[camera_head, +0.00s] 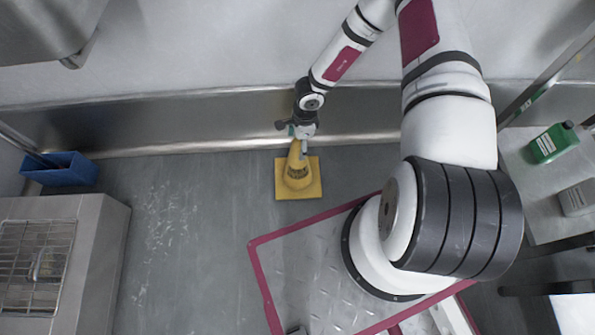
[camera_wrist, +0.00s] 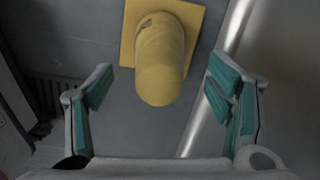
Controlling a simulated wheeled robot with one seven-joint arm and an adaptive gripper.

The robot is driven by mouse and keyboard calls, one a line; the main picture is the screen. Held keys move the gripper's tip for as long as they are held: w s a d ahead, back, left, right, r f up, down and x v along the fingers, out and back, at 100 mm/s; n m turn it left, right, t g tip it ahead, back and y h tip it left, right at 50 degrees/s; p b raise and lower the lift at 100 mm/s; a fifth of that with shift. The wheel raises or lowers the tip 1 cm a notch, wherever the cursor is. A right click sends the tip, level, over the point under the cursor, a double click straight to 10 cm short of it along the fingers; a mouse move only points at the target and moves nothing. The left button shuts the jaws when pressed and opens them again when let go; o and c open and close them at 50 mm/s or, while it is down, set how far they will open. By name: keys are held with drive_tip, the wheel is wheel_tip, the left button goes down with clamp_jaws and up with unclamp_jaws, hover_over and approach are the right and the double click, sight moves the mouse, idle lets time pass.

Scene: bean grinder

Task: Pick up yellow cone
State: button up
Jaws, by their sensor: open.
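The yellow cone (camera_head: 297,174) stands upright on its square base on the grey floor, close to the back wall. In the wrist view the cone (camera_wrist: 160,60) is seen from above, with its tip pointing toward the lower middle. My gripper (camera_head: 302,140) is at the cone's upper part in the head view. In the wrist view my gripper (camera_wrist: 158,85) is open, with one teal-padded finger to each side of the cone. Gaps show between both fingers and the cone, and nothing is held.
A steel skirting (camera_head: 200,120) runs along the wall behind the cone. A metal unit with a wire rack (camera_head: 100,235) stands at left, near a blue bin (camera_head: 62,170). A green bottle (camera_head: 552,143) is on a table (camera_head: 530,200) at right. Floor left of the cone is clear.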

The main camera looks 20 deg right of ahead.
sight(298, 162)
drive_tip(key=f, duration=0.2)
drive_tip(key=f+b, duration=0.2)
drive_tip(key=f, duration=0.1)
drive_tip(key=shift+a+f, duration=0.3)
drive_tip(key=shift+a, duration=0.05)
drive_tip(key=shift+c, duration=0.5)
clamp_jaws()
